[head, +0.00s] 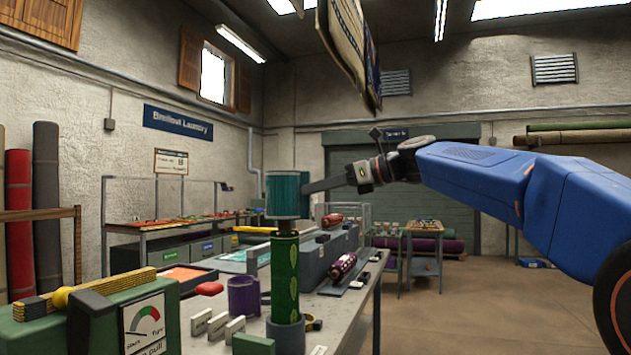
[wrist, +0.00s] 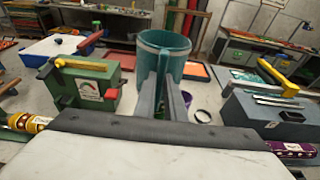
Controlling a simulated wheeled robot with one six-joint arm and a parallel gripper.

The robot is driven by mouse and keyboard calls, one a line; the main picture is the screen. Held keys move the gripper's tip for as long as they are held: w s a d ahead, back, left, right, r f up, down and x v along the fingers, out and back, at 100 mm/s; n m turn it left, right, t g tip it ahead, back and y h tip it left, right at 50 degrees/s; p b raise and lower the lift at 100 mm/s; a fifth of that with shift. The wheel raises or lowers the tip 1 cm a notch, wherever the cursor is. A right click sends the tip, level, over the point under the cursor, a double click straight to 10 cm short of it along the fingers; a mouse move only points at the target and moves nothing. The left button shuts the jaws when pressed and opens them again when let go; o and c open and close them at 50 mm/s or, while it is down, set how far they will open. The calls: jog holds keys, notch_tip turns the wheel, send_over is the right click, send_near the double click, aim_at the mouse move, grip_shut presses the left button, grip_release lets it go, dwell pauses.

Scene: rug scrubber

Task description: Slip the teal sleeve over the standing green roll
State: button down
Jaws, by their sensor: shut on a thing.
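The teal sleeve (head: 287,193) is held upright above the standing green roll (head: 284,275). My gripper (head: 312,187) reaches in from the right and is shut on the sleeve's side. In the wrist view the sleeve (wrist: 170,52) shows as an open tube beyond my gripper's two fingers (wrist: 168,92). The green roll stands upright in a grey holder on the bench. In the head view the sleeve's lower rim is close to the roll's top, and I cannot tell whether they touch. The wrist view shows only a bit of green between the fingers.
A purple cup (head: 244,296) stands left of the roll. A green box with a dial (head: 150,318) is at the front left, and a grey toolbox (wrist: 270,112) is on the right. A sign hangs overhead.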

jog(key=shift+f, duration=12.5)
jog(key=c, duration=1.7)
grip_release()
jog(key=shift+c, duration=0.2)
